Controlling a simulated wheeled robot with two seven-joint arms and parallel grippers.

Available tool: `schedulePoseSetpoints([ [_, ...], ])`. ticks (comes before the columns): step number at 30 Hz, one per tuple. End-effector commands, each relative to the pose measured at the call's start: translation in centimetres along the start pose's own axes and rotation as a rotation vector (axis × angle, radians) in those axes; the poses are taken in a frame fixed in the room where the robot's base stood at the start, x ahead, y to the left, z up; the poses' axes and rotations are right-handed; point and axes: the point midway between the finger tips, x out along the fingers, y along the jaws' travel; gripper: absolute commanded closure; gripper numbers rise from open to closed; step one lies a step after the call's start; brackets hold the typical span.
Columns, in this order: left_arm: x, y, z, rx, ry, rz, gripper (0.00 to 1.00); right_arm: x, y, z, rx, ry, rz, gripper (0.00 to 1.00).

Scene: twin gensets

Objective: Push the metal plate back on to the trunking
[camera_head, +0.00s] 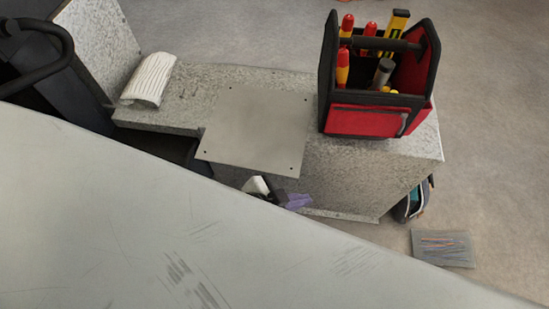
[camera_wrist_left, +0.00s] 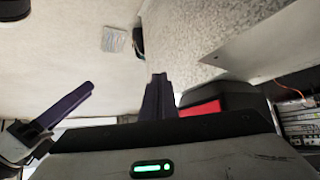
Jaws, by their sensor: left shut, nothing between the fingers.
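The metal plate (camera_head: 255,130) is a flat grey sheet with small corner holes. It lies on the speckled grey trunking (camera_head: 215,75), its near part jutting past the trunking's near edge. In the left wrist view, the plate (camera_wrist_left: 272,45) shows at upper right beside the trunking (camera_wrist_left: 232,18). My left gripper (camera_head: 297,201) has purple fingers and is just below the plate's near right corner, apart from it in the picture. Its fingers (camera_wrist_left: 158,98) are together and empty. A purple finger on a white and black body, probably my right gripper (camera_wrist_left: 65,105), shows at left; its opening is unclear.
A red and black tool bag (camera_head: 367,120) stands on the trunking right of the plate. A white ribbed bundle (camera_head: 149,80) lies at left. A large pale surface (camera_head: 190,240) blocks the lower left. A grey mat (camera_head: 442,248) lies on the floor at right.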

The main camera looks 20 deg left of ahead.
Motion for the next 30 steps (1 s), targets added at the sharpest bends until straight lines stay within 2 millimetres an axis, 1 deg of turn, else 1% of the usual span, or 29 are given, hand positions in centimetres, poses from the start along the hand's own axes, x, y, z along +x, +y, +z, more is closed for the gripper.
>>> schedulePoseSetpoints([
  [1,0.9,1.0,-2.9,0.149,0.008,0.065,1.00,0.0,0.0,0.1,0.000,-0.002,0.000,0.57],
  [3,1.5,2.8,-5.2,0.362,-0.003,0.162,1.00,0.0,0.0,0.2,0.000,-0.003,0.001,0.57],
  [5,1.6,3.9,-6.4,0.554,-0.022,0.237,1.00,0.0,0.0,0.2,0.000,-0.004,0.001,0.57],
  [6,1.5,4.5,-6.9,0.685,-0.039,0.286,1.00,0.0,0.1,0.2,0.000,-0.004,0.001,0.57],
  [8,1.2,4.8,-7.1,0.886,-0.074,0.358,1.00,0.1,0.1,0.2,0.000,-0.004,0.001,0.57],
  [10,0.6,4.5,-6.8,1.116,-0.128,0.439,1.00,0.1,0.1,0.3,0.000,-0.004,0.001,0.57],
  [12,-0.2,3.3,-6.1,1.327,-0.195,0.518,1.00,0.1,0.1,0.3,0.000,-0.004,0.002,0.57],
  [14,-1.1,1.8,-5.4,1.483,-0.257,0.584,1.00,0.1,0.1,0.3,0.000,-0.004,0.002,0.57],
  [15,-1.7,0.7,-5.0,1.571,-0.298,0.626,1.00,0.1,0.1,0.3,0.000,-0.004,0.002,0.57],
  [18,-3.3,-1.9,-4.2,1.740,-0.390,0.720,1.00,0.1,0.1,0.2,0.000,-0.003,0.002,0.57],
  [21,-4.4,-3.8,-3.7,1.838,-0.455,0.787,1.00,0.1,0.1,0.2,-0.001,-0.002,0.002,0.57],
  [24,-5.0,-4.8,-3.3,1.883,-0.488,0.826,1.00,0.1,0.1,0.2,-0.001,-0.001,0.002,0.57],
  [26,-4.9,-4.9,-3.0,1.892,-0.496,0.836,1.00,0.2,0.1,0.2,-0.001,-0.001,0.002,0.57],
  [30,-3.7,-4.8,-1.5,1.893,-0.495,0.841,1.00,0.4,0.1,0.4,-0.002,-0.001,0.001,0.57],
])
